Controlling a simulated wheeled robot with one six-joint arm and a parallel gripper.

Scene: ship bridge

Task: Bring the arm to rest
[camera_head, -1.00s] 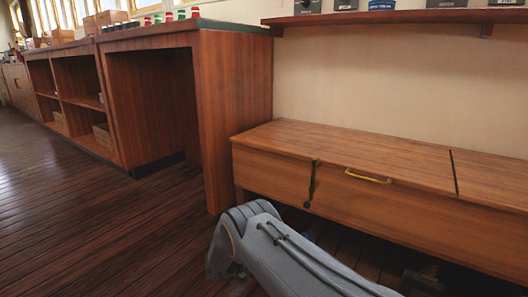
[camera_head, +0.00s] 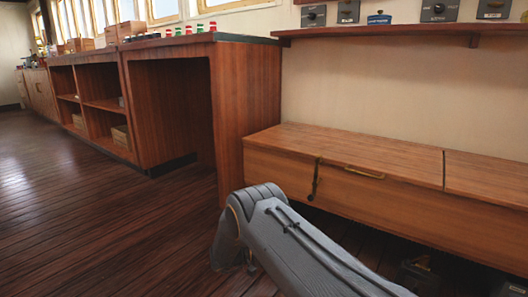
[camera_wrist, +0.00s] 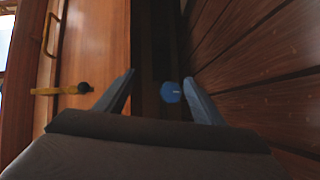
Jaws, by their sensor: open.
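My gripper (camera_wrist: 160,92) is open, its two fingers apart with nothing between the tips. It faces the narrow dark gap between the bench front and the floor planks. A round blue thing (camera_wrist: 171,92) shows beyond the fingers, beside the right one; I cannot tell what it is. In the head view my grey arm rises at the bottom, in front of the wooden bench (camera_head: 350,205); the gripper itself is hidden there.
The bench has a yellow handle (camera_head: 364,172) and a yellow latch (camera_head: 316,178) with a dark end. A wooden counter with open shelves (camera_head: 100,104) stands left. A wall shelf (camera_head: 400,31) holds small boxes. Dark objects (camera_head: 420,272) sit under the bench. The plank floor (camera_head: 90,220) at left is clear.

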